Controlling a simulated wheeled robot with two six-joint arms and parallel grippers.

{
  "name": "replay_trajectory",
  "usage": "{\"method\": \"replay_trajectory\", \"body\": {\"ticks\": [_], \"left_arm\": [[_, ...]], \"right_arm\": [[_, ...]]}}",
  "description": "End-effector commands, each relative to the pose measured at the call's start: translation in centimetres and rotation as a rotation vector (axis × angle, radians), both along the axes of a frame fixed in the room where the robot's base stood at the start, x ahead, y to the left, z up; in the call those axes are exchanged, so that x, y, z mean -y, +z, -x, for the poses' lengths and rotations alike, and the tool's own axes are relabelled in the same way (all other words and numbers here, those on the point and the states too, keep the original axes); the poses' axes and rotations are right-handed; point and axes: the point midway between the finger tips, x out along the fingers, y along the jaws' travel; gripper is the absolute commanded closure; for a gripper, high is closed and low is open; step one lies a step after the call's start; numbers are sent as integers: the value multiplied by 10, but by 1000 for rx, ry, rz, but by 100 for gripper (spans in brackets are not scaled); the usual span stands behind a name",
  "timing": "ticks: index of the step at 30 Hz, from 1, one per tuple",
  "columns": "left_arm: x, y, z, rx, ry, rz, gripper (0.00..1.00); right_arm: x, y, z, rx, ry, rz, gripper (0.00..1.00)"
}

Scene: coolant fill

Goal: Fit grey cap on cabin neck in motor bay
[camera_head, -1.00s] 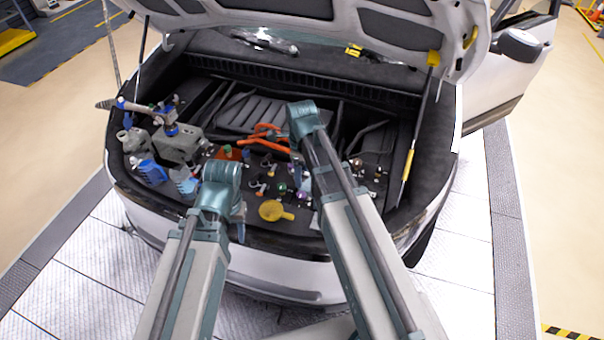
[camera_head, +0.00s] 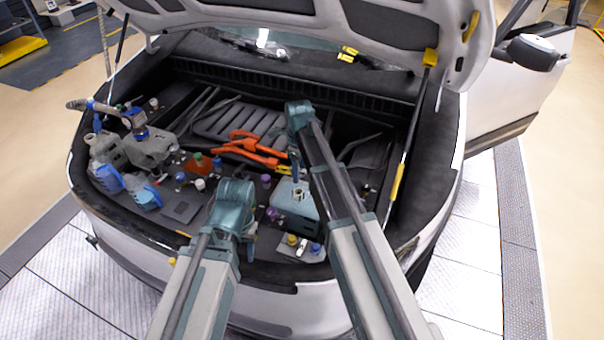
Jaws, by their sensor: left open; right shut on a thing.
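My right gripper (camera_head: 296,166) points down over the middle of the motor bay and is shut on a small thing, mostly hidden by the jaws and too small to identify. Just below it is a neck (camera_head: 299,193) on a pale blue-grey tank (camera_head: 290,208). I cannot tell whether the held thing touches the neck, or whether this is the cabin neck. My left gripper (camera_head: 249,246) is open, low at the front of the bay, left of a small block (camera_head: 285,250) with yellow, pale and blue tops. I cannot pick out the grey cap for certain.
Orange cables (camera_head: 245,147) lie behind the tank. A grey pump unit (camera_head: 150,148) with a hose nozzle and blue-filled bottles (camera_head: 108,180) stand at the left. Purple, green and white caps sit between. The raised hood (camera_head: 300,12) and its strut (camera_head: 408,150) bound the space.

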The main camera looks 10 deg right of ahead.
Motion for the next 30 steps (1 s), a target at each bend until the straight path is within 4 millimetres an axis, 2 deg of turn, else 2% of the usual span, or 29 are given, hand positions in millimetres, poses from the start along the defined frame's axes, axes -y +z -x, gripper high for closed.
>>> {"method": "replay_trajectory", "body": {"ticks": [11,30], "left_arm": [[0,-6,0,0,0,0,52],[0,-56,0,0,2,0,52]], "right_arm": [[0,-5,0,0,0,0,100],[0,-55,0,0,0,0,100]]}}
